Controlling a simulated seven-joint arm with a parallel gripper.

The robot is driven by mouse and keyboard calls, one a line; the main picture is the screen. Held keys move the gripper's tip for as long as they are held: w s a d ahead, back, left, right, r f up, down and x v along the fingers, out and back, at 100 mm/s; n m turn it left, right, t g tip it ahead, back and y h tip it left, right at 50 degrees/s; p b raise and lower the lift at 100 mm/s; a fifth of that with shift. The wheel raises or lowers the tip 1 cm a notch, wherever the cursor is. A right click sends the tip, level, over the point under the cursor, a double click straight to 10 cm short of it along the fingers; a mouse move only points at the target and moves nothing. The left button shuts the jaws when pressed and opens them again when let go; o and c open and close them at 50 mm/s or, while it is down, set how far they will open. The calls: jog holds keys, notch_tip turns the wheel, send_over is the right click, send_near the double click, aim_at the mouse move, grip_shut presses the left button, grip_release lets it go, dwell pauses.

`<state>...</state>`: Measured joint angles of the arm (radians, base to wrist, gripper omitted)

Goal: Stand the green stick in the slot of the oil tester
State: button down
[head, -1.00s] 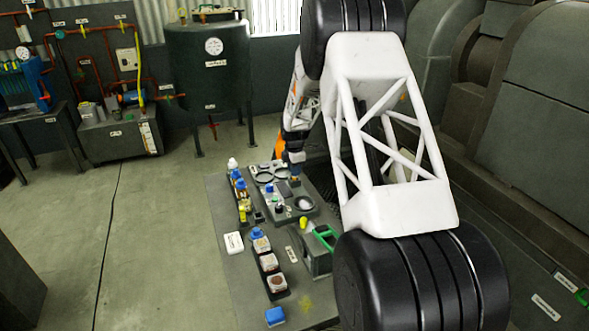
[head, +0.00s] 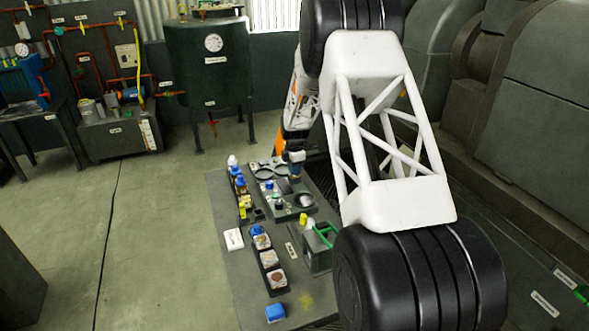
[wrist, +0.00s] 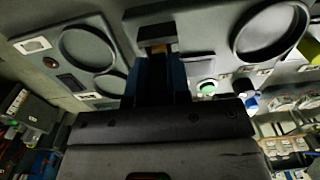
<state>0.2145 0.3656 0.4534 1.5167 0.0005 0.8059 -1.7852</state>
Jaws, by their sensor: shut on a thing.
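My gripper (head: 295,174) is low over the far part of the grey panel on the bench in the head view. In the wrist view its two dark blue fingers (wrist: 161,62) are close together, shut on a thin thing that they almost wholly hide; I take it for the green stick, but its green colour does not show. The fingertips are right beside a dark rectangular slot on a raised grey block, which looks like the oil tester (wrist: 200,35). I cannot tell whether the held thing's end is inside the slot.
The panel carries large round rings (wrist: 270,30) and a small green-topped round part (wrist: 206,87) close to the fingers. In the head view, a row of bottles (head: 240,190), a dark tray of sample jars (head: 268,258) and a green-handled box (head: 318,250) share the bench (head: 245,285).

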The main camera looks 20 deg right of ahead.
jog(key=shift+f, duration=0.6)
dwell(1.1)
jog(key=c, duration=0.6)
grip_release()
jog(key=shift+r, duration=0.1)
jog(key=shift+r, duration=4.4)
